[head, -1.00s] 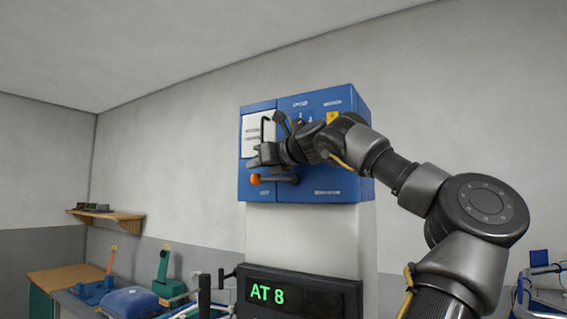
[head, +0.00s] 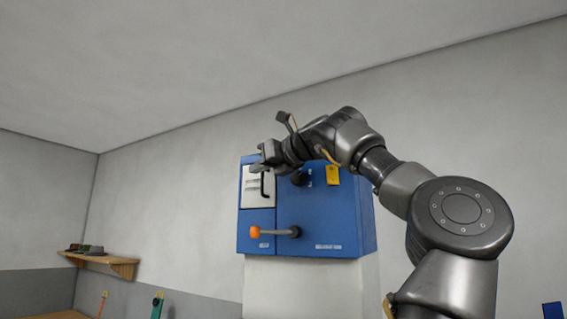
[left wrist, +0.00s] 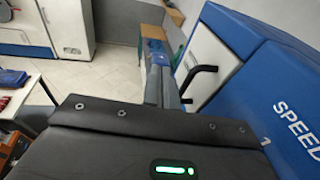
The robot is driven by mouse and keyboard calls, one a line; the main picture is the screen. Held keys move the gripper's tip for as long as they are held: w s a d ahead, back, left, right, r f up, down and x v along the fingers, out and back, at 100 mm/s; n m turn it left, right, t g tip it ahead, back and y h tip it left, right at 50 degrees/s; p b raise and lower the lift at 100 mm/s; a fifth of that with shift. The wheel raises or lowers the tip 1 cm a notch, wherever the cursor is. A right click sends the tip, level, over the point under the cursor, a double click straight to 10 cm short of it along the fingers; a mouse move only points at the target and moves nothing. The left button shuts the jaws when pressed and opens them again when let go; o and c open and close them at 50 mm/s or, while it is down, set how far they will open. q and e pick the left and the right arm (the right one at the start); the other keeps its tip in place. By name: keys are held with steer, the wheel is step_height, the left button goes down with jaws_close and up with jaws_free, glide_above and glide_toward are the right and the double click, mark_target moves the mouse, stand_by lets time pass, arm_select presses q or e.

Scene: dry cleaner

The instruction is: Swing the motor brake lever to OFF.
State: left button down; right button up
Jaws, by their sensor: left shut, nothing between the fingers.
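The motor brake lever is a grey rod with an orange knob (head: 255,232) on the lower front of a blue control box (head: 325,215). It lies about level, knob to the left and dark pivot to the right. The small labels near it are too blurred to read. My left gripper (head: 262,158) is shut and empty at the top left of the box, well above the knob and apart from it. In the left wrist view its dark fingers (left wrist: 163,82) are together beside the white panel; the lever does not show there. My right gripper is not in view.
A white panel (head: 256,200) with a black handle sits above the lever; the handle also shows in the left wrist view (left wrist: 197,78). A yellow tag (head: 333,175) is on the box front. A wooden shelf (head: 105,262) is on the wall at left. Space left of the box is clear.

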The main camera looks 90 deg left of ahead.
arm_select(q)
steer(key=shift+w+d+r, duration=0.1)
steer(key=shift+d+r, duration=0.05)
steer(key=shift+r, duration=0.65)
